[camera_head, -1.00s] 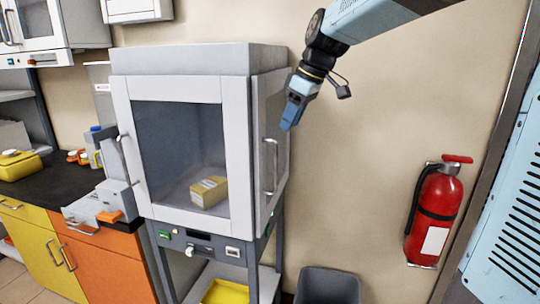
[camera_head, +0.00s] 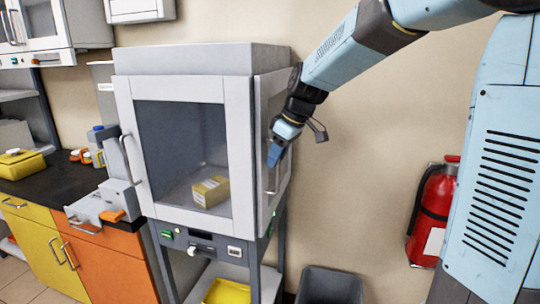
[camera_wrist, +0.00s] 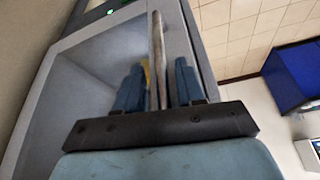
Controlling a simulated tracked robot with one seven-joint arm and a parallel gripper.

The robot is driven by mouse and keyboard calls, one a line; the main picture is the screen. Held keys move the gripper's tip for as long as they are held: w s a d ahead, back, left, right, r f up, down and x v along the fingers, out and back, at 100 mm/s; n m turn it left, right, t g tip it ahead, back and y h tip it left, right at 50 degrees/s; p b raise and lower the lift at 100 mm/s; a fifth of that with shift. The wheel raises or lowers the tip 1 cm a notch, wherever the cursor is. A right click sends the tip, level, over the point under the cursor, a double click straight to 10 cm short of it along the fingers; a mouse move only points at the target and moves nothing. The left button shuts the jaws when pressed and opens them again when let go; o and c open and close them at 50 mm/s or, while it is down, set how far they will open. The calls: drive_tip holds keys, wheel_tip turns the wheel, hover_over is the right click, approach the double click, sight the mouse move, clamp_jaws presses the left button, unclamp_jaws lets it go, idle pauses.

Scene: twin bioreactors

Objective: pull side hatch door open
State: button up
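The side hatch door (camera_head: 262,105) is on the right side of the grey-white cabinet and looks shut. Its upright bar handle (camera_head: 270,183) shows below my gripper (camera_head: 274,156), which covers its upper part in the head view. In the wrist view, the handle (camera_wrist: 157,50) runs between the two blue fingers of my gripper (camera_wrist: 159,84). There is a gap beside the bar, so the fingers are open around it and not clamped. The door panel lies just beyond the fingertips.
The cabinet's front glass door (camera_head: 182,135) is shut, with a yellow-and-white box (camera_head: 210,191) inside. A fire extinguisher (camera_head: 433,212) hangs on the wall at right, partly behind my arm. A dark bin (camera_head: 330,286) stands below. Bare wall lies right of the cabinet.

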drive_tip(key=shift+c, duration=0.5)
drive_tip(key=shift+d+r, duration=0.1)
clamp_jaws()
